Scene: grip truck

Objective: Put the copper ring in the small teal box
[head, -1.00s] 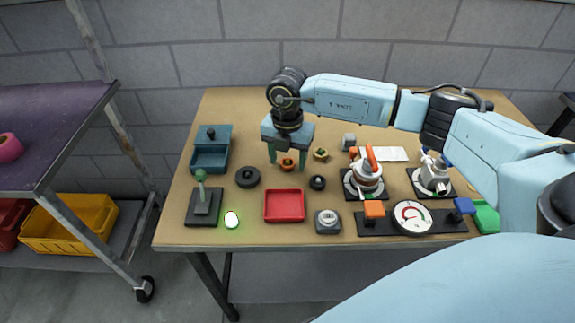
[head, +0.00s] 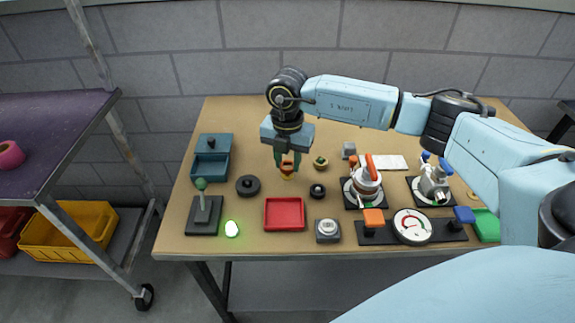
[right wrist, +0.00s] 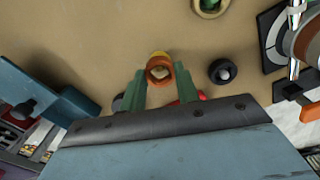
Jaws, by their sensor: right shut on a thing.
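The copper ring (head: 287,168) is between the fingers of my right gripper (head: 287,161), which is shut on it. It also shows in the right wrist view (right wrist: 150,72), between the green fingertips (right wrist: 161,78). A small yellow piece (head: 287,177) shows just below the ring; whether they touch I cannot tell. The small teal box (head: 211,178) stands at the back left of the table, left of my gripper. It has an open front compartment and a black knob on its rear part. It is partly visible in the right wrist view (right wrist: 45,85). My left gripper is out of view.
A black disc (head: 248,186) lies between the teal box and my gripper. A brass ring piece (head: 320,162) and a black knob (head: 317,191) are to the right. A red tray (head: 284,228) and a green-knobbed lever (head: 203,210) stand in front. The table behind my gripper is clear.

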